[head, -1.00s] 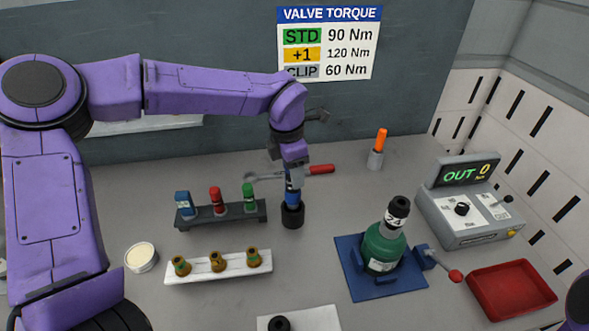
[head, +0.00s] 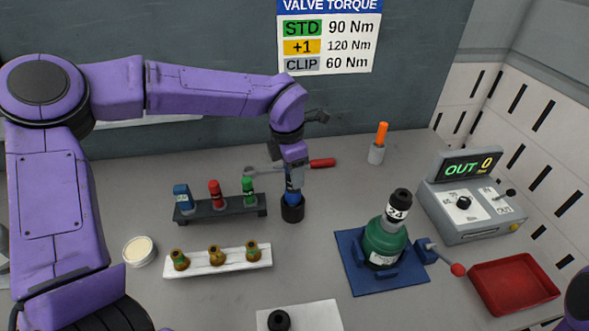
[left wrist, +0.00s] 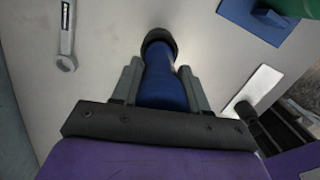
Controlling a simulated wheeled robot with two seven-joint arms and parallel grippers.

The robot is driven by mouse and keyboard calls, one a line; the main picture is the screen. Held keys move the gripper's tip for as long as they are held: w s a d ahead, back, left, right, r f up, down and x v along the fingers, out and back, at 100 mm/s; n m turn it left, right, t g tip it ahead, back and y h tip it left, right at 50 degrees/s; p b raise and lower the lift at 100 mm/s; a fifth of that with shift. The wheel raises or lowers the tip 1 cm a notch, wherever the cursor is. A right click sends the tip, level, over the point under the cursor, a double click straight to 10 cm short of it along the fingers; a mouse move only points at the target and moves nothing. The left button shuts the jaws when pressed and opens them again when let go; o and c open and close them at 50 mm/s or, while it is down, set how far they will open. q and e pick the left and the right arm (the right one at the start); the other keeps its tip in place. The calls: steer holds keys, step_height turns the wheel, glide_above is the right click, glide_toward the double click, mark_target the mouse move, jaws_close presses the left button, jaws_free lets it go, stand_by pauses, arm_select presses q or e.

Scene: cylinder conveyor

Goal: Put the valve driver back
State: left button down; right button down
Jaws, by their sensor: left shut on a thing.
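The valve driver (head: 291,198) is a blue tool standing upright, its lower end at the mouth of a round black holder (head: 292,213) on the bench. My left gripper (head: 293,184) is shut on its upper part from above. In the left wrist view, the blue driver (left wrist: 165,82) lies between the two grey fingers, with the black ring of the holder (left wrist: 160,38) at its far end. How deep the driver sits in the holder is hidden. My right gripper is out of view.
A dark rack (head: 220,209) with coloured pieces stands left of the holder; a red-handled wrench (head: 321,163) lies behind. A white strip (head: 212,264) with brass fittings is in front. A green bottle (head: 386,244) sits on a blue fixture (head: 349,264) at right, with bare bench between.

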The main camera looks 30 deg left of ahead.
arm_select(q)
steer(key=shift+f+b, duration=0.9)
steer(key=shift+f, duration=0.75)
steer(key=c, duration=0.6)
jaws_free()
steer(key=shift+o, duration=0.5)
steer(key=shift+s, duration=0.1)
step_height(320, 180, up, 6)
steer(key=p, duration=0.6)
